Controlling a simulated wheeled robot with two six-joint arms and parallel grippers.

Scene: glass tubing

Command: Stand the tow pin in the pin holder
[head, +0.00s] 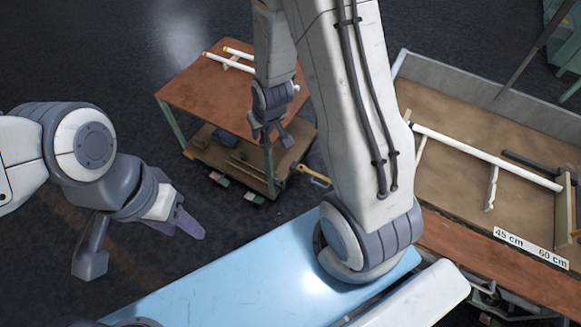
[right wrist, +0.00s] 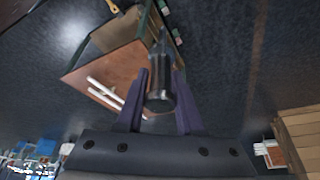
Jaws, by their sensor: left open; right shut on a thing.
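My right gripper (head: 270,135) hangs in front of the brown-topped cart in the head view. In the right wrist view, its two purple fingers (right wrist: 160,82) are shut on a dark, shiny round pin, which I take to be the tow pin (right wrist: 160,98). The pin's rounded end faces the camera, and its other end runs away between the fingers. In the head view I cannot clearly make out the pin. My left gripper (head: 142,248) is open and empty over the dark floor at the left. I cannot identify the pin holder in either view.
The cart (head: 195,92) carries white tubes (head: 228,63), with small items on its lower shelf (head: 232,167). At right, a bench tray (head: 450,190) holds a long white tube (head: 485,155) beside a 45 cm and 60 cm label (head: 530,249). Open floor lies left of the cart.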

